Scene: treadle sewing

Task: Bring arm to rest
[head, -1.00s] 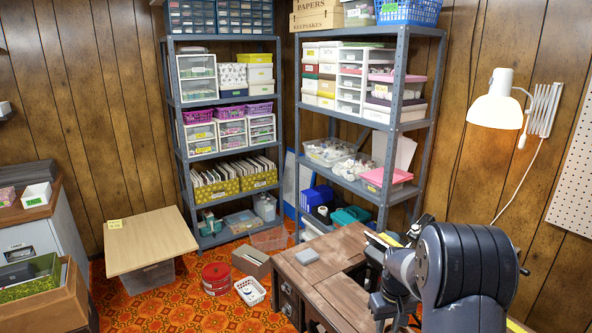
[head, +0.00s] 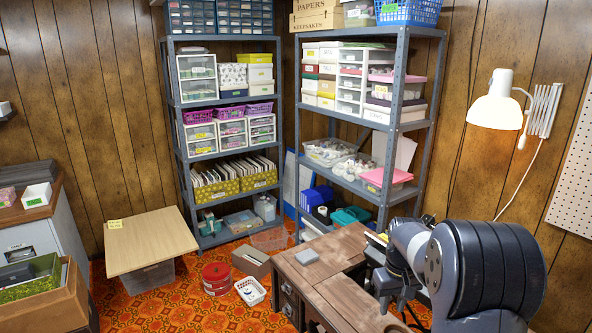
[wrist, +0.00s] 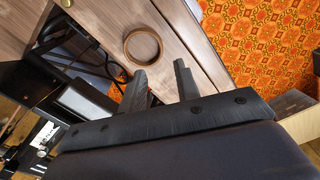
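My gripper (wrist: 160,78) shows in the wrist view with its two dark fingers apart and nothing between them. It is open above the wooden sewing table (wrist: 85,18). A brown ring (wrist: 143,45) lies flat on the table top just beyond the fingertips, apart from them. In the head view my arm is bent at the lower right, over the right side of the sewing table (head: 325,253); its upper link hides part of the table there.
On the orange patterned carpet stand a white basket (head: 250,291), red round tins (head: 216,278) and an open cardboard box (head: 251,262). Metal shelves (head: 403,125) stand behind. A lamp (head: 495,108) hangs at the right.

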